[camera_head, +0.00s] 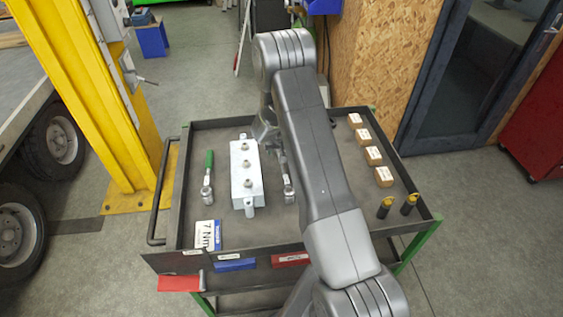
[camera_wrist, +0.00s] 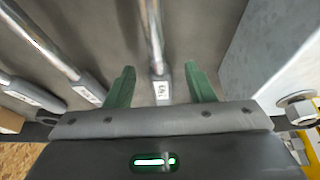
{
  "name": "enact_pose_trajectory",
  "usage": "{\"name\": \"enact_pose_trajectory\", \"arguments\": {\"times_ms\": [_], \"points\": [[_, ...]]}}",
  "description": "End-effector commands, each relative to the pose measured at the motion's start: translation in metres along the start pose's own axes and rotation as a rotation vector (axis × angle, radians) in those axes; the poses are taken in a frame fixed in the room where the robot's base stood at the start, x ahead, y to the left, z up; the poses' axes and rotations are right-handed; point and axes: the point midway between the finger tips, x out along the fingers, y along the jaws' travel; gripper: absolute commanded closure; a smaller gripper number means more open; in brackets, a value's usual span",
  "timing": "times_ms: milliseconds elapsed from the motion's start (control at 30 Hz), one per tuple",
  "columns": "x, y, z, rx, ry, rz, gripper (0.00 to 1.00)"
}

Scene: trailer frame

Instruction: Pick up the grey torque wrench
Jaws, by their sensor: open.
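In the wrist view my gripper (camera_wrist: 160,67) is open, with one green finger on either side of a grey wrench handle end (camera_wrist: 162,89) that carries a white label. The bright shaft of this wrench runs away toward the top of the picture. The fingers appear apart from it; the height gap cannot be judged. Two more labelled wrench handles (camera_wrist: 90,88) and (camera_wrist: 36,96) lie to the left. In the head view a wrench (camera_head: 288,190) shows right of the pale block, partly hidden by my arm. My gripper is mostly hidden there.
The pale block with bolts (camera_head: 246,178) stands close to the gripper, at the right in the wrist view (camera_wrist: 262,50). A green-handled wrench (camera_head: 209,172) lies left of it. The dark cart tray (camera_head: 220,134) has raised edges. Several small wooden blocks (camera_head: 374,155) line its right side.

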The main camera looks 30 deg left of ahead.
Motion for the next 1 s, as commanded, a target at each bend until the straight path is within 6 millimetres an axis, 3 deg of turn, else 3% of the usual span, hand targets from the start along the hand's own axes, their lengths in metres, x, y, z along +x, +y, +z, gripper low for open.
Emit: {"name": "enact_pose_trajectory", "arguments": {"times_ms": [367, 633, 1000], "points": [[0.0090, 0.0000, 0.0005, 0.000, -0.001, 0.000, 0.51], [0.0088, -0.0001, 0.0005, 0.000, 0.000, 0.000, 1.00], [0.0058, -0.0003, -0.0017, 0.000, 0.002, 0.000, 1.00]]}}
